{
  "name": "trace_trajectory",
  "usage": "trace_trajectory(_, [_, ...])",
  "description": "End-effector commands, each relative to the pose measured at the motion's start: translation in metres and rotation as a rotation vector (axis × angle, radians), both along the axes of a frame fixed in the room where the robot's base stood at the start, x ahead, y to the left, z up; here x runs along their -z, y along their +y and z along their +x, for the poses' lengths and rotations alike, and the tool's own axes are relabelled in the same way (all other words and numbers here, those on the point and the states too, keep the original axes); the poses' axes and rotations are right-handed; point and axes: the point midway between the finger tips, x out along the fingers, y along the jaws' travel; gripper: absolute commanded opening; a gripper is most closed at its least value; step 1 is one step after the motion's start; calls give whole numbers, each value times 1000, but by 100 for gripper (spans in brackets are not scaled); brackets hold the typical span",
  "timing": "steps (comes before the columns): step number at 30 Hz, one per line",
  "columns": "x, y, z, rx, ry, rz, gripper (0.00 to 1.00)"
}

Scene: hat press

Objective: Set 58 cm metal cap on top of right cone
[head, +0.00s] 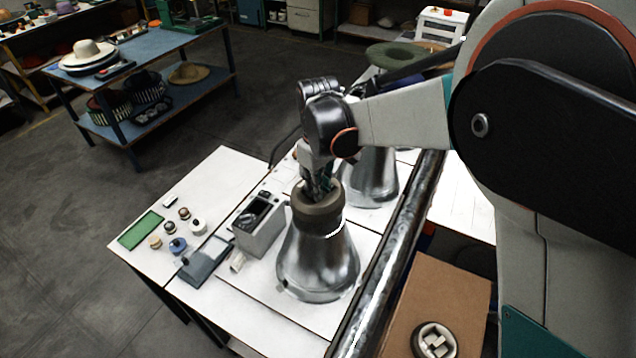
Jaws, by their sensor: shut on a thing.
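Two shiny metal cones stand on the white table: a near one (318,268) and a far one (368,182), farther right in the picture and partly hidden by my arm. A dull grey-brown round cap (318,217) is at the top of the near cone, upright and lined up with it. My gripper (318,196) points down into the top of this cap and is shut on it. The fingertips are mostly hidden by the cap's rim. I cannot tell whether the cap bears fully on the cone.
A grey control box (259,224) stands just left of the near cone. Several small round pieces and a green mat (141,230) lie at the table's left. A dark metal rail (388,270) runs along the right. A round part (434,341) lies on a brown board (462,300).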

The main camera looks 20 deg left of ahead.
Motion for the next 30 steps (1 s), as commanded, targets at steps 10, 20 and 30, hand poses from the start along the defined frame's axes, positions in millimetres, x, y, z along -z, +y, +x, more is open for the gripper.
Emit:
trace_trajectory(10, [28,0,0,0,0,0,0])
trace_trajectory(20, [49,0,0,0,0,0,0])
trace_trajectory(30, [51,0,0,0,0,0,0])
